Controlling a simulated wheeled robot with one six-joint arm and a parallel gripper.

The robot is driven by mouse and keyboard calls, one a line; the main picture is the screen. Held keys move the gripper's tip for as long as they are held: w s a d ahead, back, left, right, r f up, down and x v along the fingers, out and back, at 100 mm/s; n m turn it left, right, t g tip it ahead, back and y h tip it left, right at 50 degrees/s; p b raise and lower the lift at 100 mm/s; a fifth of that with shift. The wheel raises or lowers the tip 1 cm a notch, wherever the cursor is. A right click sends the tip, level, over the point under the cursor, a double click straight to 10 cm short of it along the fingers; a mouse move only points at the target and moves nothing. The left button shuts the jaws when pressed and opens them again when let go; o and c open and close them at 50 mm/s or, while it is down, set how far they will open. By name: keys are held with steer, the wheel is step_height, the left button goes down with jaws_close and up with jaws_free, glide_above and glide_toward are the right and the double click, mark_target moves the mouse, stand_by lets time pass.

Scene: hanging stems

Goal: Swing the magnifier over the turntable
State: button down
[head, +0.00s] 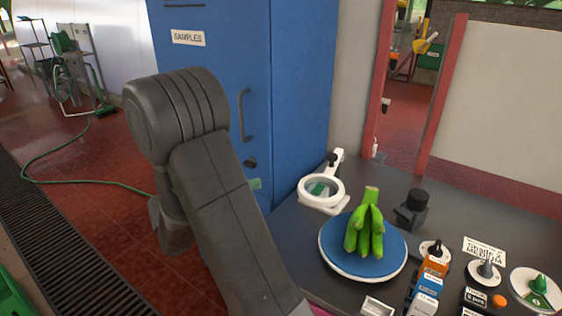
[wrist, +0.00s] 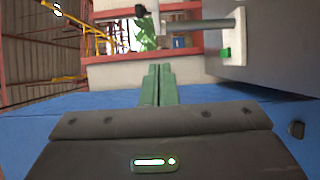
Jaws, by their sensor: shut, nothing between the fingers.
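The magnifier (head: 321,191) is a white ring with a clear lens on a short white arm, standing at the back left of the dark bench. The turntable (head: 335,262) is a blue disc with a pale rim, in front and to the right of the magnifier. A bunch of green bananas (head: 364,232) stands on it. The lens ring is beside the disc, not over it. My gripper's green fingers (wrist: 160,85) are together and empty in the wrist view. In the head view my arm hides most of the gripper; a green tip shows left of the magnifier.
A blue cabinet (head: 300,80) labelled SAMPLES stands behind my arm, left of the bench. A dark knobbed device (head: 412,209) sits right of the turntable. Small labelled boxes (head: 427,285) and dials (head: 484,272) crowd the front right of the bench (head: 290,235).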

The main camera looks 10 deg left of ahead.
steer(key=w+d+p, duration=0.4)
steer(key=d, duration=0.6)
steer(key=shift+w+d+p, duration=0.25)
steer(key=shift+w+p, duration=0.05)
steer(key=shift+w, duration=0.05)
stand_by(0.3)
